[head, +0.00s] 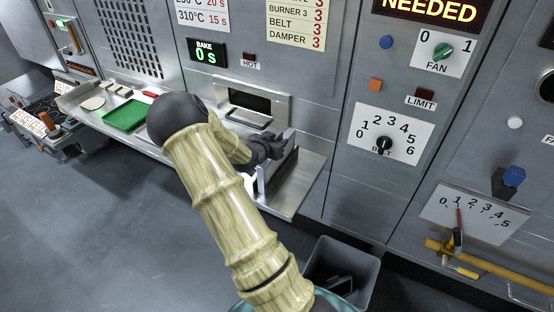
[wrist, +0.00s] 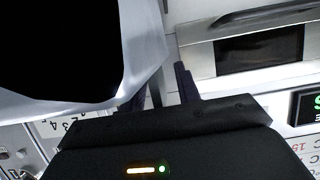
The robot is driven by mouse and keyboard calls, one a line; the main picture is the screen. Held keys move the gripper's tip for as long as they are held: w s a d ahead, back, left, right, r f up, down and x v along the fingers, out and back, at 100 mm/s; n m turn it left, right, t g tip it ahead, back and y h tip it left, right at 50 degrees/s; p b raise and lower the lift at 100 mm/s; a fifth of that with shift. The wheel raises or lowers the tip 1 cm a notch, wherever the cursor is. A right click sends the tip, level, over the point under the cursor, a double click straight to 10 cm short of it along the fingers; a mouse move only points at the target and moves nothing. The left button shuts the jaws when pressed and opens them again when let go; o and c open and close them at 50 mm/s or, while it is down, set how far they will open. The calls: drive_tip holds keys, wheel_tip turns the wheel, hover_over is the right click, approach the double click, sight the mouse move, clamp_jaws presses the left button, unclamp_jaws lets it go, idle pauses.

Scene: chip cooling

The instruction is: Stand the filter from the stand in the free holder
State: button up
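My gripper (head: 278,147) is in front of the metal shelf below the oven, largely behind my arm in the head view. In the wrist view its two dark fingers (wrist: 172,88) show with a small gap between them. A large black panel with a pale rim (wrist: 138,50) fills the upper left there, very close to the fingers. It may be the filter, but I cannot tell whether the fingers grip it. A narrow white piece (head: 260,182) shows under the gripper in the head view. I cannot make out the stand or a free holder for certain.
The metal shelf (head: 296,192) has bare room to the right of my gripper. The oven slot (head: 250,98) is behind it. A green tray (head: 125,115) lies to the left. A grey bin (head: 365,270) stands on the floor, and a yellow pipe (head: 490,266) juts out at right.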

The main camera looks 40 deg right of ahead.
idle(0.3)
clamp_jaws()
idle(1.1)
drive_tip(key=shift+a, duration=0.1)
